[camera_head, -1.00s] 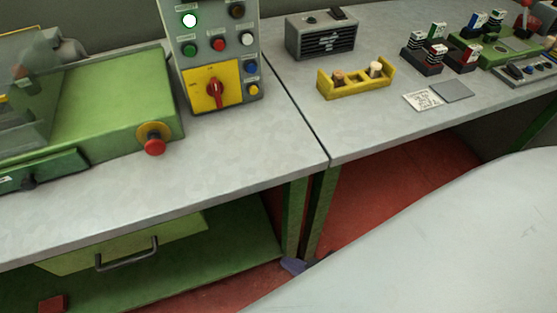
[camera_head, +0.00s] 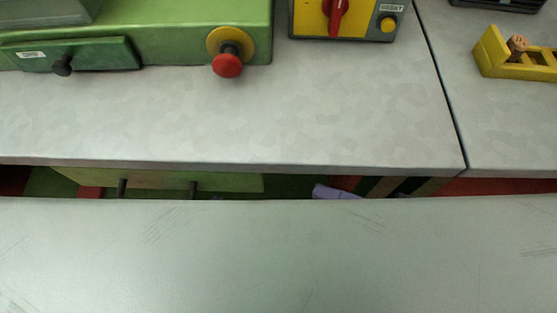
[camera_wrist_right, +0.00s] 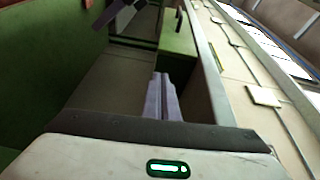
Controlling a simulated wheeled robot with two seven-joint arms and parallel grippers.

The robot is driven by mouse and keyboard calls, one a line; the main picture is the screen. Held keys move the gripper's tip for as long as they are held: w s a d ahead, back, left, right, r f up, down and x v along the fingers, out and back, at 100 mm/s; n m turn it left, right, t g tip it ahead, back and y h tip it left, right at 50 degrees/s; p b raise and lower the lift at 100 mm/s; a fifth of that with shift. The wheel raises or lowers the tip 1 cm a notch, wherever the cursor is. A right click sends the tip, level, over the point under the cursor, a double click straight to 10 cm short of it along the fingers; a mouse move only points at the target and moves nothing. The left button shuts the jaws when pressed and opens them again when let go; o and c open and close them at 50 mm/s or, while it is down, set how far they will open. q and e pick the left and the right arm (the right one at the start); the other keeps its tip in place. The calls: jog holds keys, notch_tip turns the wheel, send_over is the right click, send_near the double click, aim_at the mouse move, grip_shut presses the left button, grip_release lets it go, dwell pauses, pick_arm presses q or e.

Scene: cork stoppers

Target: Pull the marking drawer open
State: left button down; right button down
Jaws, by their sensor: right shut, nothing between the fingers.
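A pale green drawer (camera_head: 155,180) with a dark bar handle (camera_head: 191,188) sits under the grey bench. Only its upper strip shows in the head view, so I cannot tell how far it stands out. A smaller green drawer front (camera_head: 100,55) with a black knob and a white label is on the machine above; the label is too small to read. My right gripper (camera_head: 335,192) shows as a lavender piece below the bench edge, right of the bar handle and apart from it. In the right wrist view its lavender fingers (camera_wrist_right: 161,98) are shut and empty. My left gripper is not identifiable.
The bench top (camera_head: 300,115) overhangs the drawer. On it are a red stop button (camera_head: 228,64), a control box with a yellow panel (camera_head: 362,18) and a yellow holder (camera_head: 492,52). A pale surface across the foreground hides everything lower.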

pick_arm(q)
jog(key=shift+s+f+b, duration=0.2)
jog(key=shift+f+b, duration=0.1)
jog(key=shift+f, duration=0.15)
pick_arm(e)
jog(key=x, duration=0.9)
jog(key=shift+s+a+g, duration=0.2)
jog(key=shift+a+g, duration=0.1)
jog(key=shift+a, duration=0.1)
pick_arm(q)
jog(key=shift+r, duration=0.1)
pick_arm(e)
jog(key=shift+r, duration=0.15)
